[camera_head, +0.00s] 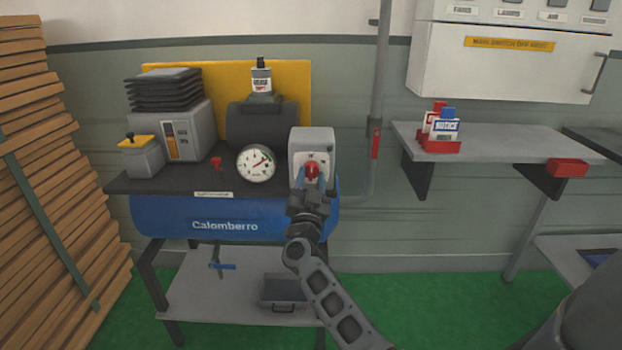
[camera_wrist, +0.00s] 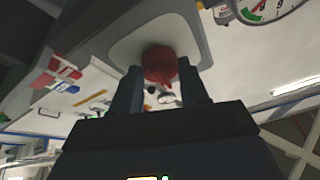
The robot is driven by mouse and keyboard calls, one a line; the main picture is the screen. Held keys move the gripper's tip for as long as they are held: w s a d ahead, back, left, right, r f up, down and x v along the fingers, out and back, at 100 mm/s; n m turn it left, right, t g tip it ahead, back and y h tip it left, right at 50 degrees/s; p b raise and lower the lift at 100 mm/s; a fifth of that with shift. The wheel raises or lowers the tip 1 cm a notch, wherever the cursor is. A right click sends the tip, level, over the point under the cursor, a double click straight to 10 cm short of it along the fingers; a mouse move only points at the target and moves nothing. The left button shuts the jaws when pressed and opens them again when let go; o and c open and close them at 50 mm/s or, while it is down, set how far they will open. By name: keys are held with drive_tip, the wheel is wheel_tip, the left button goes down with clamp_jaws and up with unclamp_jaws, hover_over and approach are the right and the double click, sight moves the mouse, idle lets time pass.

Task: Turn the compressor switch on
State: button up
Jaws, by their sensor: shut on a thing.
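The compressor switch is a red rotary knob (camera_head: 312,170) on the front of a grey box (camera_head: 311,142), at the right end of the blue compressor (camera_head: 160,219). My gripper (camera_head: 312,184) is at the knob from the front, its fingers on either side of it. In the wrist view the red knob (camera_wrist: 159,65) sits between the two dark fingers of my gripper (camera_wrist: 160,86), against a pale plate. The jaws are shut on the knob. The marks around the knob are too small to read, so its setting cannot be told.
A round gauge (camera_head: 255,163) and a small red valve (camera_head: 216,162) stand left of the switch box. A vertical grey pipe (camera_head: 378,80) runs to its right. A wall shelf (camera_head: 500,150) holds red and blue packets (camera_head: 441,124). Stacked planks (camera_head: 50,180) fill the left side.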

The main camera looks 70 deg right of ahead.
drive_tip(key=m+g, duration=0.1)
drive_tip(key=m, duration=0.1)
drive_tip(key=m+g+p, duration=0.1)
drive_tip(key=m, duration=0.1)
drive_tip(key=m+g+p, duration=0.1)
drive_tip(key=m, duration=0.2)
drive_tip(key=shift+w+a+r, duration=0.15)
drive_tip(key=shift+w+r, duration=0.1)
drive_tip(key=shift+w, duration=0.05)
drive_tip(key=m+g+p, duration=0.1)
drive_tip(key=m, duration=0.2)
drive_tip(key=m+g+y+p, duration=0.1)
drive_tip(key=m+g, duration=0.1)
drive_tip(key=m, duration=0.2)
drive_tip(key=shift+w, duration=0.1)
drive_tip(key=o, duration=1)
drive_tip(key=shift+o, duration=0.2)
drive_tip(key=v, duration=0.7)
drive_tip(key=shift+a, duration=0.4)
drive_tip(key=shift+r, duration=0.1)
